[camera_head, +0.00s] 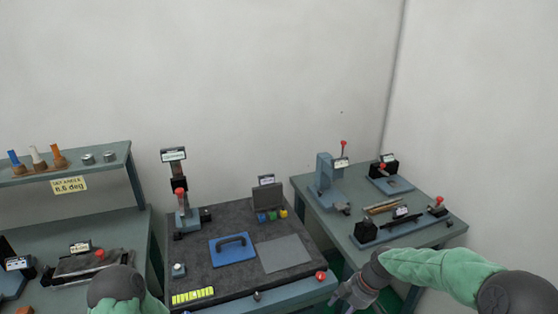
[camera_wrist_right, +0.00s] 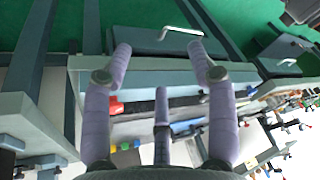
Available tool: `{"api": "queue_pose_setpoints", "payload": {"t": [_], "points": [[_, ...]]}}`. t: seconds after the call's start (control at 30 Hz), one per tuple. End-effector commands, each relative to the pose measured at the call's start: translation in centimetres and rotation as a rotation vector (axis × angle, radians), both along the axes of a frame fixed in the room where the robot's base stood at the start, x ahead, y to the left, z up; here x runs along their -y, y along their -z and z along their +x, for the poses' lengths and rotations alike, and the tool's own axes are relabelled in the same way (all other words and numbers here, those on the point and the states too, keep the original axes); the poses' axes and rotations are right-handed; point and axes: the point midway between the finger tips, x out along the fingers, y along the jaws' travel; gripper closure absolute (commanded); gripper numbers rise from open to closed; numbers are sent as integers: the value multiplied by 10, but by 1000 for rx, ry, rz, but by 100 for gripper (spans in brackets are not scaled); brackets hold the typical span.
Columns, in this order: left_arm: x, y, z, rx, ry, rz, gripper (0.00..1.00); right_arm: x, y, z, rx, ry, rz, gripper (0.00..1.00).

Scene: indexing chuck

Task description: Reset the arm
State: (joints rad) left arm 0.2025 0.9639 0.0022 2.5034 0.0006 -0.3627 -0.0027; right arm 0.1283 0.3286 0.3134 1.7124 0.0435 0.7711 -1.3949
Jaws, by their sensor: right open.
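My right arm, in a green sleeve, comes in from the lower right in the head view. Its gripper (camera_head: 345,296) hangs low in front of the benches, near the picture's bottom edge. In the right wrist view the gripper's purple fingers (camera_wrist_right: 159,58) are spread apart, with nothing between them. Behind them are the bench edges and green floor, seen upside down. My left arm shows only as a dark, rounded joint and some green sleeve at the lower left. Its gripper is out of view.
The middle bench has a dark mat (camera_head: 215,284), a blue plate with a handle (camera_head: 233,249), a grey plate (camera_head: 285,254) and a red button (camera_head: 321,276). The right bench (camera_head: 440,236) carries several fixtures. A shelf (camera_head: 110,160) stands at left. The wall above is bare.

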Motion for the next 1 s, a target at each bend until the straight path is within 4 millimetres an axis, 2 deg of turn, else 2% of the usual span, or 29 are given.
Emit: {"api": "queue_pose_setpoints", "payload": {"t": [0.27,0.4,0.5,0.6,0.7,0.8,1.0], "points": [[0,0,0,0,0,0,60,-25,88,-36,-135,314,-7,42],[0,0,0,0,0,0,60,-43,146,-78,-238,577,-12,42],[0,0,0,0,0,0,60,-57,180,-114,-312,783,-13,42],[0,0,0,0,0,0,60,-68,205,-151,-379,975,-9,42],[0,0,0,0,0,0,60,-77,219,-182,-433,1136,-4,42],[0,0,0,0,0,0,60,-82,226,-204,-471,1252,3,42],[0,0,0,0,0,0,60,-86,230,-219,-497,1347,12,42]]}}
